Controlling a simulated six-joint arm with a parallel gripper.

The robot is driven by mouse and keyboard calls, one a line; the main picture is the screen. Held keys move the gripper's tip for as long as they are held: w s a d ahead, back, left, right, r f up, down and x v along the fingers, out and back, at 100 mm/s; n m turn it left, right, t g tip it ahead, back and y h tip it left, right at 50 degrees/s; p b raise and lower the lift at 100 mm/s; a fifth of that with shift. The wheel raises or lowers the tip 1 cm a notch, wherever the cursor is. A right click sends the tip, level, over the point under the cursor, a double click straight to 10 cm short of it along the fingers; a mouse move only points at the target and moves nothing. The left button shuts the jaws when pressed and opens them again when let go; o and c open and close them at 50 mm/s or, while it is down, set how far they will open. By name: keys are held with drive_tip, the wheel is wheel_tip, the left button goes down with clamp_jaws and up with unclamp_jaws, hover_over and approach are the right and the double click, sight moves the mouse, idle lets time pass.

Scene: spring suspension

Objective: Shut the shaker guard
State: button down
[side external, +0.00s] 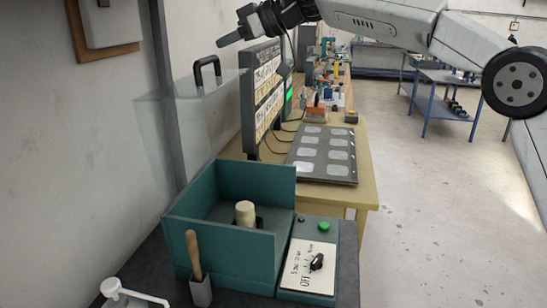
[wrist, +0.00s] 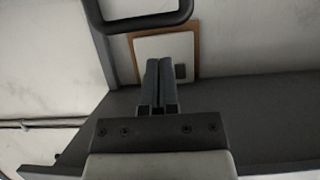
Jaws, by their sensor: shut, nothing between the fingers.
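The shaker guard (side external: 158,145) is a clear panel standing raised beside a grey post, above and behind the teal shaker box (side external: 188,215). Its black handle (side external: 207,68) is at its top edge; the handle also shows at the top of the wrist view (wrist: 148,22). The box is open at the top, with a cream-capped bottle (side external: 245,212) inside. My gripper (side external: 221,43) is shut and empty, a little above the handle in the side view and apart from it. Its closed fingers show in the wrist view (wrist: 161,64), below the handle.
A control panel (side external: 308,268) with a dial and green button adjoins the box. A wooden-handled brush (side external: 194,255) stands in front. A sign board (side external: 248,105) and a bench with a dark tray (side external: 325,155) lie behind. A wall box (side external: 110,22) hangs at upper left.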

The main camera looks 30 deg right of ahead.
sight(204, 59)
drive_tip(key=shift+x, duration=3.3)
drive_tip(key=shift+s+d, duration=0.15)
drive_tip(key=shift+d, duration=0.05)
drive_tip(key=shift+s+d+f+t+y, duration=0.25)
drive_tip(key=shift+s+d+f, duration=0.05)
drive_tip(key=shift+s+d, duration=0.35)
drive_tip(key=shift+s+d+f+t+y, duration=0.25)
drive_tip(key=shift+s+d+f, duration=0.1)
drive_tip(key=shift+s+d, duration=0.35)
drive_tip(key=s+d+f, duration=1.2)
drive_tip(key=f, duration=0.4)
drive_tip(key=shift+t+y, duration=0.5)
drive_tip(key=shift+s+d+f, duration=0.4)
drive_tip(key=shift+f, duration=3.2)
drive_tip(key=shift+s+d+f, duration=0.4)
drive_tip(key=shift+s+f, duration=0.05)
drive_tip(key=shift+f, duration=3.15)
drive_tip(key=shift+s+d+f, duration=0.4)
drive_tip(key=shift+f, duration=3.2)
